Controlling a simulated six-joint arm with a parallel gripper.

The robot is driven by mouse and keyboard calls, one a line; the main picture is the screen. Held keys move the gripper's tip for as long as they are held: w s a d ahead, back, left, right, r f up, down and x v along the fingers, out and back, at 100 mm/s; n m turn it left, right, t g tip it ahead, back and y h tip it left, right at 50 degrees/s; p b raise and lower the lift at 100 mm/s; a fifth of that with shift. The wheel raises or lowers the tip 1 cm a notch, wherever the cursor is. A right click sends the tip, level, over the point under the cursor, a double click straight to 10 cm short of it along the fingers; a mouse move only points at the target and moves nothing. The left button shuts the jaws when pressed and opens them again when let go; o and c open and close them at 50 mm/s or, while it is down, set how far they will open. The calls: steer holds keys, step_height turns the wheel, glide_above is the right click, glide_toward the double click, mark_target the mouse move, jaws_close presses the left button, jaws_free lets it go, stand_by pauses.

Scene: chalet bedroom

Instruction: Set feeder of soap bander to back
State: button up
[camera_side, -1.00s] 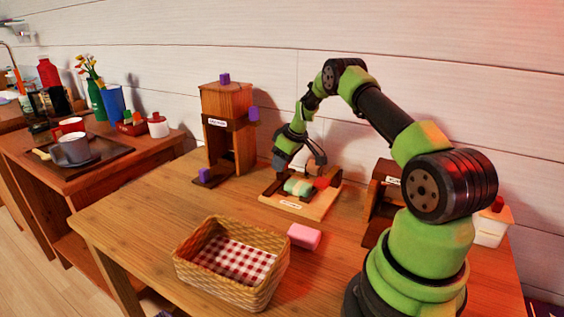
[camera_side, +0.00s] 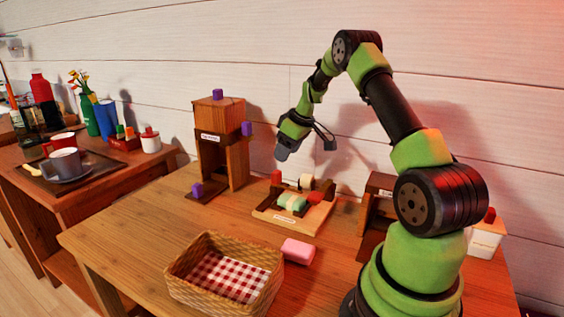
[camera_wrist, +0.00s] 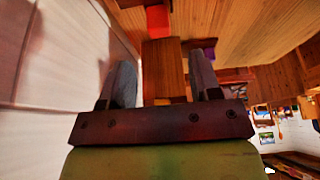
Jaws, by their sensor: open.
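A low wooden device (camera_side: 291,219) with a pale label on its front edge lies on the table near the wall; it looks like the soap bander, but the label is too small to read. On it are green and pale pieces (camera_side: 291,202), a red block (camera_side: 315,197), an upright red knob (camera_side: 276,177) and a white roll (camera_side: 306,182). I cannot tell which part is the feeder. My gripper (camera_side: 306,147) is open and empty above the device, clear of it. In the wrist view, its fingers (camera_wrist: 162,88) are apart, with wooden parts beyond them.
A tall wooden tower (camera_side: 221,150) with purple knobs stands left of the device. A dark wooden unit (camera_side: 377,205) stands to its right, partly behind my arm. A pink block (camera_side: 298,251) and wicker basket (camera_side: 178,279) are in front. The table's left front is clear.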

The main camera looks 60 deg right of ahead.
mark_target(277, 172)
steer(key=shift+s+r, duration=0.15)
steer(key=shift+r, duration=0.15)
steer(key=x, duration=0.9)
steer(key=shift+d+f, duration=0.1)
steer(key=shift+f, duration=0.1)
